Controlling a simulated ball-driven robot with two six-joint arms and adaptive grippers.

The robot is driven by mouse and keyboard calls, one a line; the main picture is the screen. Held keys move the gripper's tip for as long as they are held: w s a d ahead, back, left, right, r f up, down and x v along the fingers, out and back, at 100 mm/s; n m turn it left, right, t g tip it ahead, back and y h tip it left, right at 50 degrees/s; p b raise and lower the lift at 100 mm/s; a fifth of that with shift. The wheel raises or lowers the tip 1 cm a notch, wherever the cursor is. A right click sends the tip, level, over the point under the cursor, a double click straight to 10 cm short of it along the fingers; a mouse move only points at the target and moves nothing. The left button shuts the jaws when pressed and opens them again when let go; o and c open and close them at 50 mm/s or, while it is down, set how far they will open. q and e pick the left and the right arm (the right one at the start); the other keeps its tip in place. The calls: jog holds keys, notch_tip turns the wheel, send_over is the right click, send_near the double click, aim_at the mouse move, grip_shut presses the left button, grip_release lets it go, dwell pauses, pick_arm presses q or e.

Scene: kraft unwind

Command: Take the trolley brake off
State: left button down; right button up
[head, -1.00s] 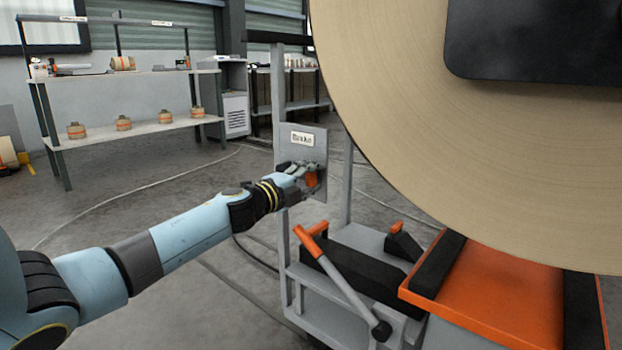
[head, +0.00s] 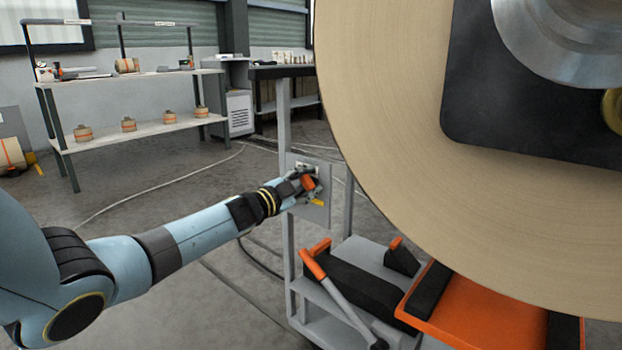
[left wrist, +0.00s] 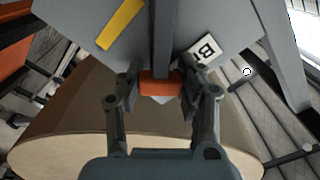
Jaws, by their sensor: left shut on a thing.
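The grey brake panel (head: 322,216) stands on an upright post of the trolley (head: 320,301). An orange brake handle (head: 308,184) is at the panel's upper part, and my left gripper (head: 305,183) is shut on it. The left wrist view shows the orange handle (left wrist: 160,83) between both fingers, on a dark lever (left wrist: 164,38) across the panel. A yellow mark (head: 316,202) shows on the panel below the gripper. The white label (left wrist: 203,50) is partly covered by the lever and fingers. My right gripper is not in view.
A large paper roll (head: 385,130) stands close at the right of the panel. Below it are an orange cradle (head: 455,315) and a lever with an orange grip (head: 314,264). A shelf (head: 130,135) with small rolls is at the back left. Open floor lies between.

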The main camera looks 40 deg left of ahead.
pick_arm(q)
jog(key=shift+a+r+n+p, duration=0.8)
jog(key=shift+n+p, duration=0.2)
jog(key=shift+n, duration=0.2)
jog(key=shift+a+r+n, duration=0.15)
jog(key=shift+a+n, duration=0.05)
jog(key=shift+n, duration=0.2)
jog(key=shift+w+a+r+n+p, duration=0.1)
jog(key=shift+a+r+n+p, duration=0.05)
jog(key=shift+a+n+p, duration=0.8)
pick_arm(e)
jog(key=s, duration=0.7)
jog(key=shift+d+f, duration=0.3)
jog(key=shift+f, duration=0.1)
pick_arm(q)
jog(key=shift+d, duration=0.15)
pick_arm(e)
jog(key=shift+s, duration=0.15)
pick_arm(q)
jog(key=c, duration=0.8)
grip_release()
jog(key=s, duration=1.2)
jog(key=shift+a, duration=0.45)
